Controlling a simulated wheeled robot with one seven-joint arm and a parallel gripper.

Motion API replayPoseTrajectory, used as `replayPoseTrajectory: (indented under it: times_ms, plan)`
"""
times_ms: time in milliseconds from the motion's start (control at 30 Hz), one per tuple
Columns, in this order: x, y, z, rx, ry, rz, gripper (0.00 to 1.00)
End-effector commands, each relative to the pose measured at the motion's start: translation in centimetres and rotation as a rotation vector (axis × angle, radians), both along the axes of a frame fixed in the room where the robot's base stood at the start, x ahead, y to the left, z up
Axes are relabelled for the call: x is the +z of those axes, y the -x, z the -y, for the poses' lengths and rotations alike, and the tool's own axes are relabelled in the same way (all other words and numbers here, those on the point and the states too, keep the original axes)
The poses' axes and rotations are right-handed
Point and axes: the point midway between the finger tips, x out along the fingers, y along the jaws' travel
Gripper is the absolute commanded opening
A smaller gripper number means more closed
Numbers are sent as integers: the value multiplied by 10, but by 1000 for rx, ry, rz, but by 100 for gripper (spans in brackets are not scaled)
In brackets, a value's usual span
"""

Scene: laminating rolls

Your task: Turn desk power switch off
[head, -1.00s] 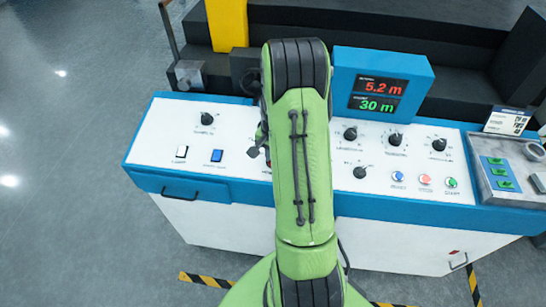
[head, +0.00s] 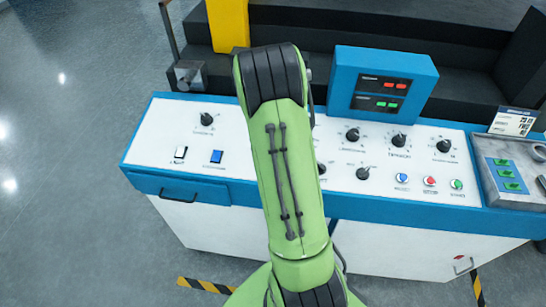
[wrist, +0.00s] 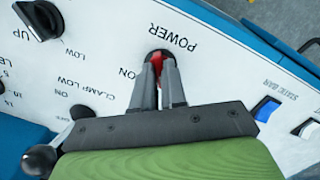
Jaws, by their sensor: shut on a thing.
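The desk power switch (wrist: 157,59) is a red knob on a dark round base, just below the "POWER" label in the wrist view. My gripper (wrist: 160,70) is shut on it, with one finger on each side. The fingers cover most of the knob, so its exact angle is hard to read. An "ON" label shows to its left. In the head view, my arm hides both the switch and the gripper. The blue display box (head: 382,85) on the desk shows only short red and green dashes.
The white control desk (head: 340,155) carries several black knobs, including one at the left (head: 207,119). A white rocker (head: 180,153) and a blue rocker (head: 216,156) sit left of my arm. Coloured buttons (head: 429,181) are at the right. A grey panel (head: 510,170) stands at the right end.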

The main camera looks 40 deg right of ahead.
Motion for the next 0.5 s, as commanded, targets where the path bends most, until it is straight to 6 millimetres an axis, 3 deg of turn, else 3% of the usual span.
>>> replayPoseTrajectory:
  times_ms: [500]
  plan:
    - [0,0,-1,203,22,-26,0]
